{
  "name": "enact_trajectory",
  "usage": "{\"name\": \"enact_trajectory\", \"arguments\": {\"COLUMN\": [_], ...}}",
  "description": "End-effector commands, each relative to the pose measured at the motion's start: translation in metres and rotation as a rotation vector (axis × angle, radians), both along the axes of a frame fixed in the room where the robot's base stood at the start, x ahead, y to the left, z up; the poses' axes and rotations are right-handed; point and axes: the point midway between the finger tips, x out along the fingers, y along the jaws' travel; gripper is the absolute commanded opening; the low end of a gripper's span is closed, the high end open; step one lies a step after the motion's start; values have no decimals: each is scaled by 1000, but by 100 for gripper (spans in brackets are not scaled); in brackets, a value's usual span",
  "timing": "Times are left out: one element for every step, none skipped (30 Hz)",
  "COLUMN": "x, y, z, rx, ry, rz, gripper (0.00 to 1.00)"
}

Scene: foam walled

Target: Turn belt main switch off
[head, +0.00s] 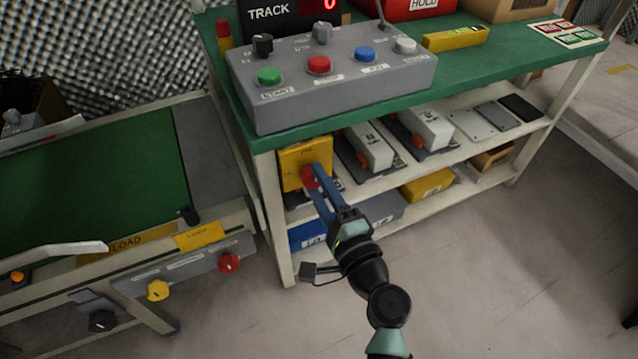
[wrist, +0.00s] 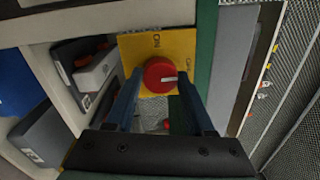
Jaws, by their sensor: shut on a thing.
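The switch is a red round knob (head: 309,177) on a yellow plate (head: 296,158), mounted at the near end of the green bench, just below its top. In the wrist view, the red knob (wrist: 158,74) sits between my two blue fingers. The yellow plate (wrist: 135,48) carries dark lettering that looks like ON and OFF. A short white mark on the knob lies to the right of its centre, pointing roughly right in that view. My gripper (head: 314,186) is shut on the knob; it also shows in the wrist view (wrist: 160,88).
A grey box (head: 340,85) with coloured buttons stands on the bench above. Shelves below hold grey devices (head: 370,145) and a yellow box (head: 428,186). A green belt (head: 90,190) with yellow and red knobs (head: 229,262) on its side stands left. Open floor lies right.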

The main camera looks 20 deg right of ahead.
Motion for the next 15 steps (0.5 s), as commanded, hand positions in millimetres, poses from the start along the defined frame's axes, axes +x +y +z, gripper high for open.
{"name": "enact_trajectory", "arguments": {"x": [0,0,0,0,0,0,0,0,0,0,0,0,0,0,0], "y": [0,0,0,0,0,0,0,0,0,0,0,0,0,0,0], "z": [-1,-1,-1,-1,-1,-1,-1,-1,-1,-1,-1,0,0,0,0], "rx": [5,5,5,5,5,4,4,4,3,3,2,2,2,1,1], "ry": [1,1,1,1,1,1,1,1,1,1,1,1,0,0,0], "rz": [0,0,0,0,0,0,0,0,0,0,0,0,0,0,0], "gripper": [0,0,0,0,57,64,70,75,82,84,84,84,84,84,84]}}
